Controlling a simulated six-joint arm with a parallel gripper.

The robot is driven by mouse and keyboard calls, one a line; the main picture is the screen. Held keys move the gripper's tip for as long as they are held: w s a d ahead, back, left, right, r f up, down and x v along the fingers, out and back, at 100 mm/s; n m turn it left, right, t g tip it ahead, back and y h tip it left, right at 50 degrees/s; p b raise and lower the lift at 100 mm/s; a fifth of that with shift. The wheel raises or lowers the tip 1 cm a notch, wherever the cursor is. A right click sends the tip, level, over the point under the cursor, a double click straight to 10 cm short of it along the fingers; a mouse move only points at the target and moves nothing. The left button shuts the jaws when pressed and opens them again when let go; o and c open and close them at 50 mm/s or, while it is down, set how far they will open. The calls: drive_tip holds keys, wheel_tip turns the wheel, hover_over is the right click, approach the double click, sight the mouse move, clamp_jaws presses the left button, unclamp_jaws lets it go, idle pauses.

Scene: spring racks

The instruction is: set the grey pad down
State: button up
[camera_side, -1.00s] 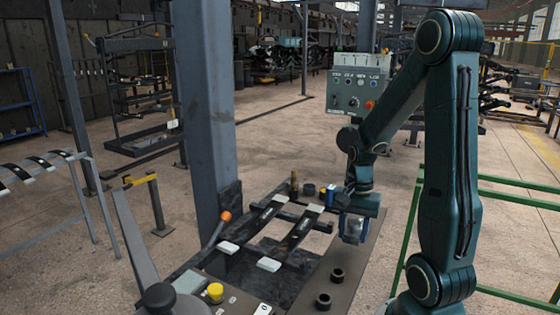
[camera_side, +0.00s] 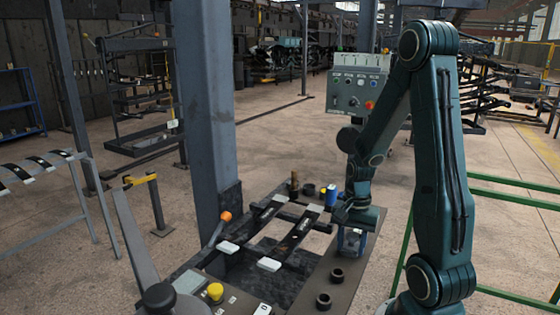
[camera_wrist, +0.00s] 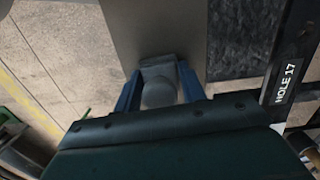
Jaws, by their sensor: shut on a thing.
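My gripper (camera_side: 350,240) is low over the right part of the dark bench plate (camera_side: 349,262). In the wrist view its two blue fingers (camera_wrist: 158,78) are shut on a grey pad (camera_wrist: 158,94), a rounded piece with a flatter top edge. In the side view the pad is small and mostly hidden between the fingers. I cannot tell whether its underside touches the plate.
Two dark leaf strips (camera_side: 292,239) with pale ends lie left of my gripper. Two dark rings (camera_side: 337,275) (camera_side: 323,299) stand in front of it. A blue can (camera_side: 332,195) is close behind. A control box (camera_side: 357,95) and a grey column (camera_side: 208,110) rise beyond.

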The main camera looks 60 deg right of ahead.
sight(352, 233)
drive_tip(key=o, duration=1)
drive_tip(key=shift+r, duration=0.1)
drive_tip(key=shift+w+d+r, duration=0.1)
drive_tip(key=shift+d+r, duration=0.05)
drive_tip(key=shift+r, duration=1.85)
drive_tip(key=shift+s+d+r, duration=0.1)
drive_tip(key=shift+d+r, duration=0.05)
drive_tip(key=shift+r, duration=1.9)
drive_tip(key=shift+w+d+r, duration=0.1)
drive_tip(key=shift+d+r, duration=0.05)
drive_tip(key=shift+r, duration=1.85)
drive_tip(key=shift+s+a+r+n+t+h, duration=0.2)
drive_tip(key=shift+a+r+n+t, duration=1.05)
drive_tip(key=shift+a+n, duration=1.8)
drive_tip(key=shift+s+a+r+n+t+h, duration=0.2)
drive_tip(key=shift+a+r+n+t, duration=0.5)
drive_tip(key=shift+a+r+n, duration=1.7)
drive_tip(key=shift+s+a+r+n+t+h, duration=0.2)
drive_tip(key=shift+a+r+n+t, duration=0.7)
drive_tip(key=shift+a+n, duration=2.8)
drive_tip(key=shift+a+m, duration=0.5)
drive_tip(key=shift+m, duration=0.05)
